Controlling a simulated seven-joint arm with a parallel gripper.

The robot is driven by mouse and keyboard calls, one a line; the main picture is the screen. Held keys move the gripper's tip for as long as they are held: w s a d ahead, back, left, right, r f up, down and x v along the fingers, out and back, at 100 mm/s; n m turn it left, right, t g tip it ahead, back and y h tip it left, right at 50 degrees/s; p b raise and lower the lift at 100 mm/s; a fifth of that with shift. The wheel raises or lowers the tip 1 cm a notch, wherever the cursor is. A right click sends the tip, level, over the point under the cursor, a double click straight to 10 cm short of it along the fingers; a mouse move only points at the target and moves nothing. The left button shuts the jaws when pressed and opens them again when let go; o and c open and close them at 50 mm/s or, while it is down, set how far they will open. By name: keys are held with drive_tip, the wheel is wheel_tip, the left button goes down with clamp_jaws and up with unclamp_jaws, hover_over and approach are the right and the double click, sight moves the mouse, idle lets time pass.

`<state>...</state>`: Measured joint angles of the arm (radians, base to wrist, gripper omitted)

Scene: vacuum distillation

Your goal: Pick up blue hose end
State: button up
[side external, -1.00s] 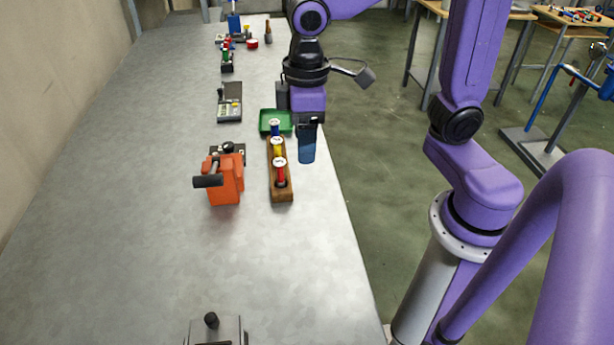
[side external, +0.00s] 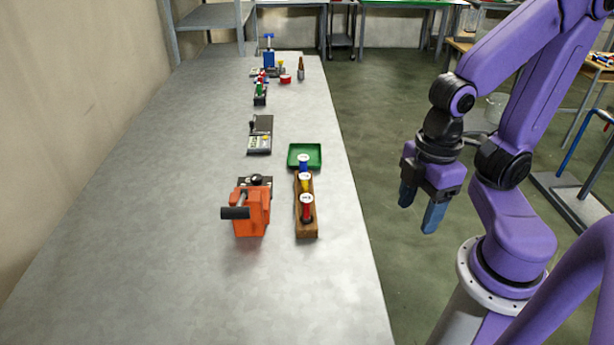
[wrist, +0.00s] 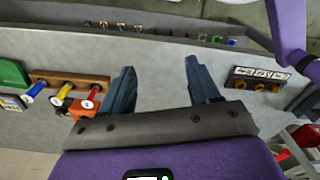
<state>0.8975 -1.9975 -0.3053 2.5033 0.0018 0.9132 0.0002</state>
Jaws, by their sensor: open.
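A wooden block (side external: 306,223) on the grey bench holds three upright pieces with white round tops: blue, yellow (side external: 304,183) and red (side external: 307,207). The blue piece (side external: 303,162), apparently the blue hose end, is at the far end by the green tray. In the wrist view, the blue piece (wrist: 35,92) is at the left, beyond my left finger. My gripper (side external: 420,206) is open and empty, its blue fingers pointing down, off to the right of the bench. In the wrist view, my gripper (wrist: 158,72) has nothing between its fingers.
A green tray (side external: 290,163) lies just behind the block. An orange device (side external: 251,212) with a black handle stands left of it. A grey-black instrument (side external: 260,135) and several small items are farther back. The front and left of the bench (side external: 150,240) are clear.

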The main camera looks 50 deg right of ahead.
drive_tip(key=shift+w, duration=0.1)
drive_tip(key=shift+c, duration=0.3)
idle(0.3)
wheel_tip(320, 180, up, 2)
drive_tip(key=n, duration=0.5)
hover_over(303, 168)
drive_tip(key=f, duration=1.1)
drive_tip(key=shift+w+d+f, duration=0.15)
drive_tip(key=shift+d, duration=0.15)
drive_tip(key=shift+w+d+f, duration=0.1)
drive_tip(key=shift+w+f, duration=0.05)
drive_tip(key=shift+f, duration=2.6)
clamp_jaws()
